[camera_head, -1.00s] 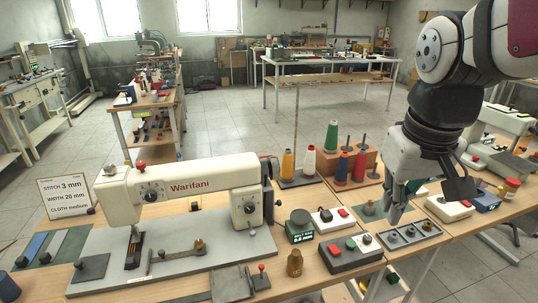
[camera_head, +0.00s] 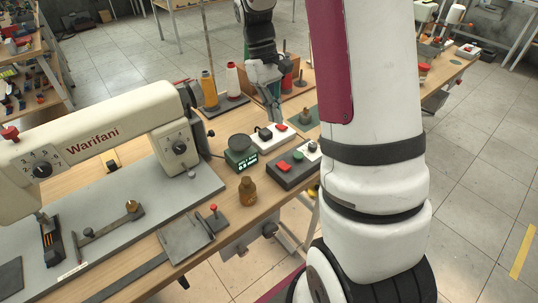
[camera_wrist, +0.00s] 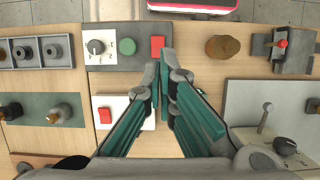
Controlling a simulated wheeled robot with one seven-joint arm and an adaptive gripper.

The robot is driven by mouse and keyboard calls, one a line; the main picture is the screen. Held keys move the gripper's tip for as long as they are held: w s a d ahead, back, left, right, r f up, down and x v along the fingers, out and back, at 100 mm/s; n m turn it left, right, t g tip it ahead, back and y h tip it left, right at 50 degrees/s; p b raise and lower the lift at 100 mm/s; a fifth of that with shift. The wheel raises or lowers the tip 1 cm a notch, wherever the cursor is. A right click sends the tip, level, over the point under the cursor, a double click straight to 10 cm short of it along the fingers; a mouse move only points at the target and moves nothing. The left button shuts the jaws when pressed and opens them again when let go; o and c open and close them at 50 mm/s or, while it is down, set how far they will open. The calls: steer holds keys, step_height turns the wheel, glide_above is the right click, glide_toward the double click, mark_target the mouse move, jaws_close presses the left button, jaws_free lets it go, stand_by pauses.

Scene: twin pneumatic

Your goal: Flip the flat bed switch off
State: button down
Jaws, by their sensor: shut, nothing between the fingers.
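The flat bed sewing machine marked Warifani (camera_head: 95,140) stands at the left in the head view. Right of it lie a dark grey control box (camera_head: 297,176) and a white box (camera_head: 268,146) with a red switch (camera_head: 281,127). The grey box carries a red button (camera_head: 284,168), a green button (camera_head: 297,156) and a knob. I cannot tell from labels which is the flat bed switch. My gripper (camera_wrist: 163,62) is shut and empty, pointing down. In the wrist view its tips appear just beside the grey box's red button (camera_wrist: 157,46); contact cannot be told. Its fingers partly cover the white box (camera_wrist: 122,104).
A brass bottle (camera_head: 248,191), a green display unit (camera_head: 241,155) and a red-tipped lever plate (camera_head: 198,232) sit nearby. Thread cones (camera_head: 209,88) stand behind. In the wrist view, a grey tray with round holders (camera_wrist: 37,52) is at the left.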

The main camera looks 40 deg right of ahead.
mark_target(287, 169)
steer(key=shift+w+f, duration=0.2)
steer(key=shift+f, duration=0.1)
steer(key=x, duration=1.4)
steer(key=shift+s, duration=0.1)
